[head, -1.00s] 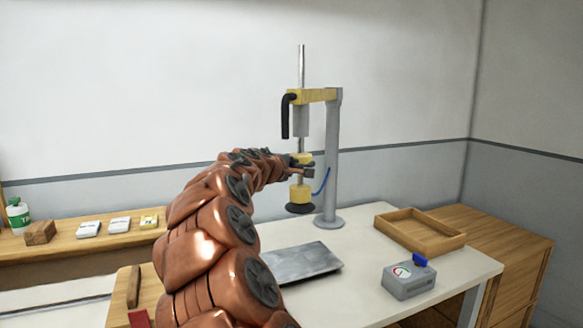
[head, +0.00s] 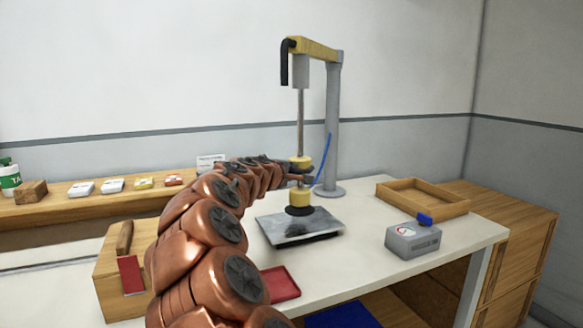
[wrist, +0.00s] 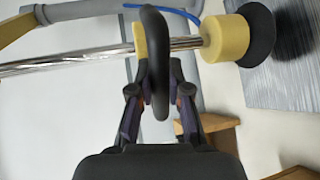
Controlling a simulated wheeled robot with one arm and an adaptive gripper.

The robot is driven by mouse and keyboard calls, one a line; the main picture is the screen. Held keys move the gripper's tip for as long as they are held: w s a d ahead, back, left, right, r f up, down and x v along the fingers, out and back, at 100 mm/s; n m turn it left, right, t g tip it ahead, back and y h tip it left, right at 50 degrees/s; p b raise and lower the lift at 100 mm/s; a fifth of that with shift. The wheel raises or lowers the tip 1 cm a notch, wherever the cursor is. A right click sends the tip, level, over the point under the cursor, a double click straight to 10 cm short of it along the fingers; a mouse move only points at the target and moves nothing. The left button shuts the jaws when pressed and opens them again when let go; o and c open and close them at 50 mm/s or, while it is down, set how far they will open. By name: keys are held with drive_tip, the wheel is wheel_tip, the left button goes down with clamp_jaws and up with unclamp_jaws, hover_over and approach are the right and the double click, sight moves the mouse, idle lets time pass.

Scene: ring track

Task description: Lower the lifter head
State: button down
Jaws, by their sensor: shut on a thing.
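The lifter stands on the white table, with a grey post (head: 333,130), a yellow top arm (head: 315,48) and a silver rod (head: 300,115) hanging down. Its yellow lifter head (head: 300,198) ends in a black cup (head: 300,210). The cup is low over the grey metal plate (head: 280,230); I cannot tell if they touch.
A blue hose (head: 324,155) runs beside the post. A wooden tray (head: 440,208) and a grey gauge box (head: 413,240) with a blue knob stand to the right. A red tray (head: 281,283) lies near the front edge. Small boxes line the left shelf (head: 70,207).

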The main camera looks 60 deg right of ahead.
drive_tip(key=shift+f+b, duration=1.1)
drive_tip(key=shift+f, duration=1.05)
drive_tip(key=c, duration=1.1)
unclamp_jaws()
drive_tip(key=shift+r, duration=0.1)
drive_tip(key=v, duration=1.2)
